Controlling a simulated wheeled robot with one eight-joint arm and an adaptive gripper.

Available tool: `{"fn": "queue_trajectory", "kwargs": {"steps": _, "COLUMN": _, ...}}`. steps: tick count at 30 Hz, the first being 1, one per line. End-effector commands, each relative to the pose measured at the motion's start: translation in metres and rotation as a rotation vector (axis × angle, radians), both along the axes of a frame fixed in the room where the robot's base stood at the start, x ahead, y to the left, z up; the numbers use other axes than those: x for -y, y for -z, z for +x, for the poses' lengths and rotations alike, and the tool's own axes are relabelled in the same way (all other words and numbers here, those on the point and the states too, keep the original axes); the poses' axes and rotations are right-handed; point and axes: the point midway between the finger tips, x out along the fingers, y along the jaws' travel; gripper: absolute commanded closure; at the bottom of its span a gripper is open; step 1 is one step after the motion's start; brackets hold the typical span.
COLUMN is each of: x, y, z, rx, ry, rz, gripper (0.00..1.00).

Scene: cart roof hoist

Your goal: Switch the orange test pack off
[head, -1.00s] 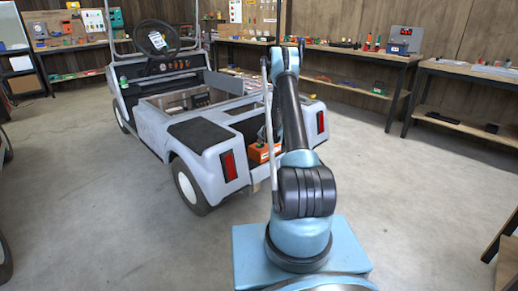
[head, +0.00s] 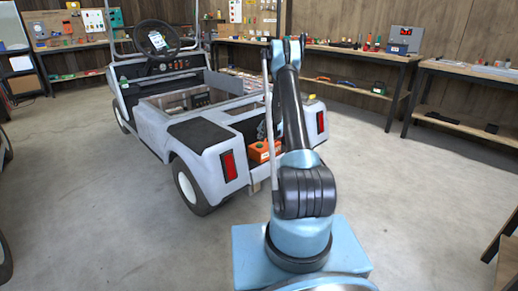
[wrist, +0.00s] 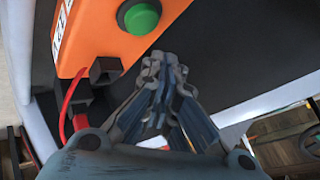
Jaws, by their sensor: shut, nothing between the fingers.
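The orange test pack (head: 259,153) sits at the rear of the grey cart, partly hidden behind my arm in the head view. In the wrist view the pack (wrist: 98,25) fills the upper left, with a round green button (wrist: 140,17) in a dark collar on its face. My gripper (wrist: 165,67) is shut and empty. Its fingertips show just below and right of the button in the picture, over the dark area beside the pack. I cannot tell the exact gap to the pack. In the head view the gripper is mostly hidden by my arm.
A red cable (wrist: 70,105) runs from a black connector (wrist: 104,69) on the pack's edge, left of my fingers. The cart body (head: 205,125) surrounds the pack. Workbenches (head: 365,52) line the back wall. The floor to the right is clear.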

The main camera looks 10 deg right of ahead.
Motion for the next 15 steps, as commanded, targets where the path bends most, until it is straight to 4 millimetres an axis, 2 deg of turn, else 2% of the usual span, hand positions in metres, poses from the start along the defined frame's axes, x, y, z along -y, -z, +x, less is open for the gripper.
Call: {"fn": "queue_trajectory", "kwargs": {"steps": 15, "x": 0.000, "y": -0.039, "z": 0.000, "rx": 0.000, "ry": 0.000, "rz": 0.000, "gripper": 1.00}}
